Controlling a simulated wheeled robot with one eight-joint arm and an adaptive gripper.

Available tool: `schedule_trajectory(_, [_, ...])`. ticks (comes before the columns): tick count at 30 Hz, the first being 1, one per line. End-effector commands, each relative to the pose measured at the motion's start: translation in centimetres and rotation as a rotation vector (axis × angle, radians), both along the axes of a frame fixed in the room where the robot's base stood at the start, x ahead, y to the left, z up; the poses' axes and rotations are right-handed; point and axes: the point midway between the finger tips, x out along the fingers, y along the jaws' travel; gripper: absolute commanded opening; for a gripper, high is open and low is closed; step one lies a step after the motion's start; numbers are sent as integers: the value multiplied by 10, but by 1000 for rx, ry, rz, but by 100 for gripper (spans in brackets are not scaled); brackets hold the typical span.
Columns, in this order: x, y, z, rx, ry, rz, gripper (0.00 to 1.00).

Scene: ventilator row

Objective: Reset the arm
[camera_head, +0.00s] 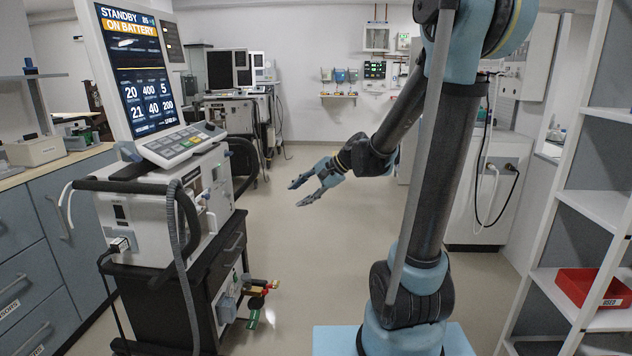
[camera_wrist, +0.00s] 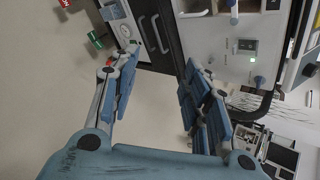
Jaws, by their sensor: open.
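My gripper (camera_head: 302,192) is in the middle of the head view, at the end of my bent blue and black arm. Its two fingers are apart with nothing between them, in free air to the right of the ventilator cart. In the wrist view my gripper (camera_wrist: 155,95) also shows open and empty, with floor and part of the cart behind the fingers. Neither finger appears to touch anything.
A ventilator (camera_head: 150,215) with a lit "STANDBY ON BATTERY" screen (camera_head: 138,75) stands on a dark cart (camera_head: 180,300) at left. A red bin (camera_head: 590,290) marked "USED" sits on the right shelf. Grey drawers (camera_head: 40,250) line the left. The middle floor (camera_head: 300,260) is clear.

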Motion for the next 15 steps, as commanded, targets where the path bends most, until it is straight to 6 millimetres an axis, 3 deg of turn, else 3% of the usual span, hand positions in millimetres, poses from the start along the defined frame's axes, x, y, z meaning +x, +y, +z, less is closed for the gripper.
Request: schedule_trajectory(15, [-102,-100,-30,-411,-191,202,43])
